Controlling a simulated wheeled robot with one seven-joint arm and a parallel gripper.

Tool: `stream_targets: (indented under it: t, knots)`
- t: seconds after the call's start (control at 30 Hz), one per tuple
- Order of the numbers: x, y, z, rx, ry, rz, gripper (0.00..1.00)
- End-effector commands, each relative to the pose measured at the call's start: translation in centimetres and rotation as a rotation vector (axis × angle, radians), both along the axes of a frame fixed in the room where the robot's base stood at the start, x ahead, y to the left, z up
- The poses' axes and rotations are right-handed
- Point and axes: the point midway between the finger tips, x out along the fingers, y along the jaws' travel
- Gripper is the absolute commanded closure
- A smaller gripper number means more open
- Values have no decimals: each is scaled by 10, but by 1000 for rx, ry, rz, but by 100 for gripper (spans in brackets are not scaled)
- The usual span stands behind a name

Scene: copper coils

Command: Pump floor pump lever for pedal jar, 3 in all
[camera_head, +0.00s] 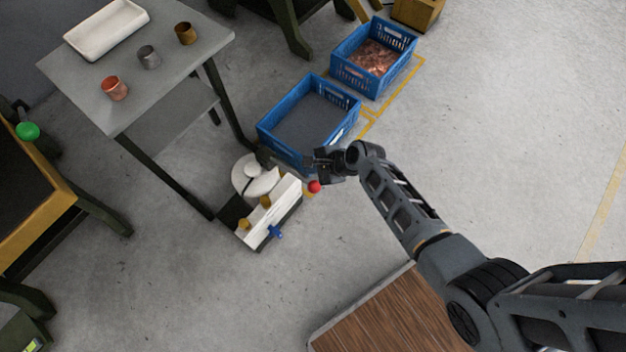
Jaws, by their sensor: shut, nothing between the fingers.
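A low floor unit (270,213) with a white front box stands on the concrete floor beside the grey table. A white round jar (251,176) with a knob on top sits at its back. Yellow parts and a blue tap-like part (276,232) are on the box. A red ball (314,187), which looks like the end knob of a lever, shows at the unit's right end. My gripper (318,164) is shut and empty just above the red ball in the picture. I cannot tell whether it touches the ball. The lever's shaft is mostly hidden.
An empty-looking blue crate (347,127) is right behind my gripper, and another blue crate (408,57) holds copper pieces. A grey table (185,75) carries a white tray (106,30) and three cups. The floor at right is clear.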

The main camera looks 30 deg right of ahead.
Motion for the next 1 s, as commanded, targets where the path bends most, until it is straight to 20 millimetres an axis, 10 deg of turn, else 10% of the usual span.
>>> stream_targets:
  t: [0.4, 1.0]
  knots:
    - [-7, -2, -53, 2, 1, 0, 100]
    - [-8, -2, -55, 0, 0, 0, 100]
